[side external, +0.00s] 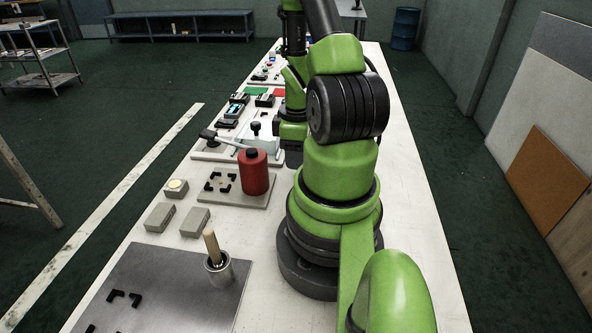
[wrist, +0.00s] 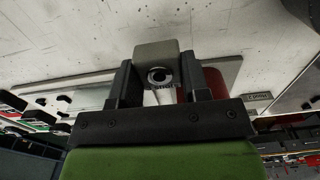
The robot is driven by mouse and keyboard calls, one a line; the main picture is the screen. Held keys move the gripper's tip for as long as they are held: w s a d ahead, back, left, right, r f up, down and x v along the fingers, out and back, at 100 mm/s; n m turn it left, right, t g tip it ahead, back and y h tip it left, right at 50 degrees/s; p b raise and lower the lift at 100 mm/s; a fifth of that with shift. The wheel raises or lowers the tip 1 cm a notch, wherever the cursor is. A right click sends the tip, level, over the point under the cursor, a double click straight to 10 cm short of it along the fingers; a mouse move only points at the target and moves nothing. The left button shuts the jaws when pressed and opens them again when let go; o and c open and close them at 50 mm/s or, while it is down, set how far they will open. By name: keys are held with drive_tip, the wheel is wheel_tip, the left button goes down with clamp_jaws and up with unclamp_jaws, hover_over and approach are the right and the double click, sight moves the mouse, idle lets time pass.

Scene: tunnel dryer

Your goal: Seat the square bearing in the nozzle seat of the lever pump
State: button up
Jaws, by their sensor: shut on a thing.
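In the wrist view my gripper (wrist: 158,82) is shut on a grey square block with a round ringed hole, the square bearing (wrist: 155,50). The bearing sits between the fingertips and sticks out past them. In the side view the fingers and the bearing are hidden behind my arm. A red cylinder (side external: 255,173) with a black cap stands on a grey plate (side external: 262,198), with a lever (side external: 228,142) just behind it; I take this group for the lever pump. Red also shows behind the right finger in the wrist view (wrist: 214,82). I cannot make out the nozzle seat.
Black corner brackets (side external: 220,182) sit on the grey plate. Grey blocks (side external: 160,217) and a block with a round pale top (side external: 176,188) lie to its left. A metal cup (side external: 219,272) holding a wooden handle stands on a steel sheet (side external: 165,290). Small devices (side external: 233,110) crowd the bench further back.

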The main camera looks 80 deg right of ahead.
drive_tip(key=shift+f, duration=2)
drive_tip(key=shift+f, duration=0.1)
drive_tip(key=o, duration=1.1)
drive_tip(key=shift+c, duration=0.2)
